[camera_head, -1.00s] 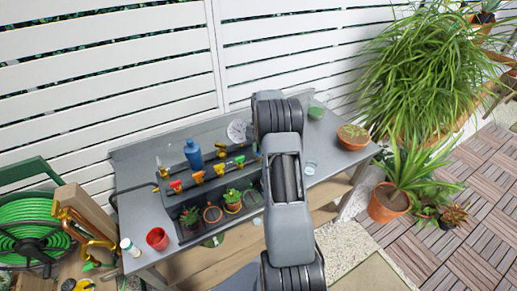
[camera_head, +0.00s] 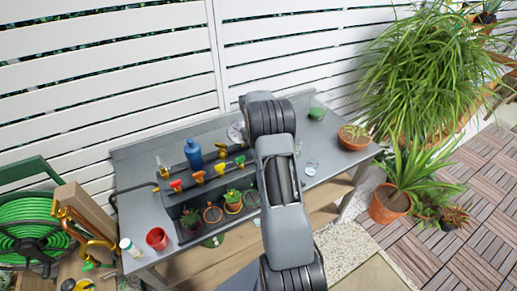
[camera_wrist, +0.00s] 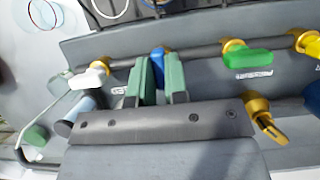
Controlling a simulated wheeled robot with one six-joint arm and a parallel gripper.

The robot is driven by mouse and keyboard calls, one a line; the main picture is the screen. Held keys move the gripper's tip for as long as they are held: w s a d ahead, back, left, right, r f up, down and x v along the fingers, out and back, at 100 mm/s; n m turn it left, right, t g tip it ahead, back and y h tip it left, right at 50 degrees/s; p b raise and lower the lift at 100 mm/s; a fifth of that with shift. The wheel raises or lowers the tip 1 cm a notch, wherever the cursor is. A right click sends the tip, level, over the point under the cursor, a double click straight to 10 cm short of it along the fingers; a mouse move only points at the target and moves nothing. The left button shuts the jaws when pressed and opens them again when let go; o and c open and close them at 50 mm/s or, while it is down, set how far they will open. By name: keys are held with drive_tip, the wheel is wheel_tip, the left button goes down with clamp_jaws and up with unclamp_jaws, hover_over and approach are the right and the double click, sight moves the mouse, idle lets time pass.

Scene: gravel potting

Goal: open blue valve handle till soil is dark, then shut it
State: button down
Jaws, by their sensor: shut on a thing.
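The blue valve handle (camera_wrist: 157,58) is on the dark pipe in the wrist view, upright between the green fingers of my gripper (camera_wrist: 159,80). My gripper is shut on it. The handle is turned across the pipe's line as far as I can see. In the head view my arm hides the handle and my gripper. Small pots, including an orange-rimmed one (camera_head: 212,214) and a plant pot (camera_head: 233,203), stand in the dark tray (camera_head: 178,238) below the pipe. I cannot tell which pot is under the blue valve, nor its soil colour.
A green handle (camera_wrist: 248,60) and a white handle (camera_wrist: 98,68) flank the blue one on the same pipe. A blue bottle (camera_head: 193,154) stands behind the pipe. A red cup (camera_head: 157,238) is at the bench's front left, and a terracotta bowl (camera_head: 353,143) at its right.

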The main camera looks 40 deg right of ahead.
idle(0.5)
drive_tip(key=c, duration=1.1)
unclamp_jaws()
drive_tip(key=shift+c, duration=0.2)
drive_tip(key=v, duration=1.3)
drive_tip(key=shift+r, duration=0.45)
drive_tip(key=shift+w, duration=0.1)
